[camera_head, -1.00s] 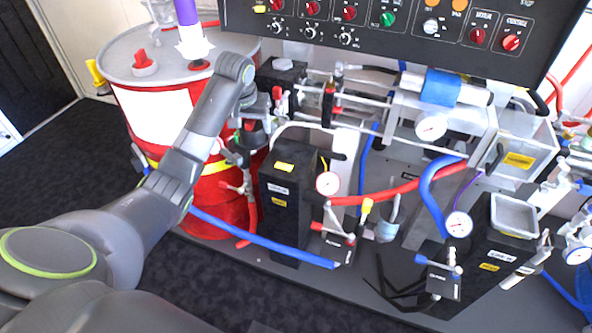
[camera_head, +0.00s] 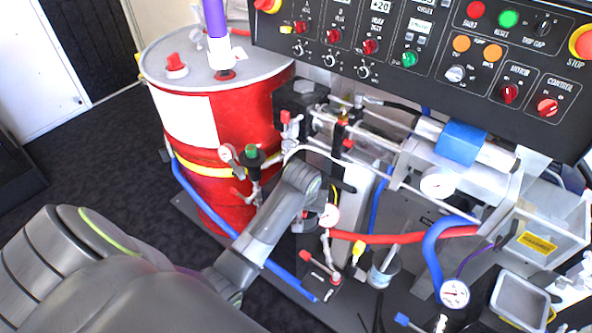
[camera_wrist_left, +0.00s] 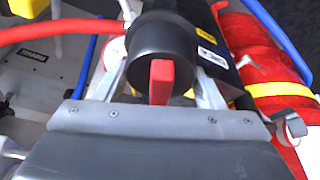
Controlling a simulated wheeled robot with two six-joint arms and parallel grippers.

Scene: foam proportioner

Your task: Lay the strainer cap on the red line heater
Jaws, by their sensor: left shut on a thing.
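My left gripper (camera_wrist_left: 160,85) is shut on a round black cap with a red tab, which I take to be the strainer cap (camera_wrist_left: 158,48), in the left wrist view. One finger lies on each side of it. Just beyond and partly behind the cap is a black box with white and yellow labels, the red line heater (camera_wrist_left: 213,48). The cap hides part of the heater, and I cannot tell whether they touch. In the head view my left arm covers most of the heater, and the cap is not clearly visible. My right gripper is not in view.
A red drum (camera_head: 240,115) stands left of the heater. A red hose (camera_head: 405,238) and a blue hose (camera_head: 215,222) run near it. A gauge (camera_head: 329,215) and valve fittings sit close by. A control panel (camera_head: 440,50) overhangs the back. Dark floor at left is open.

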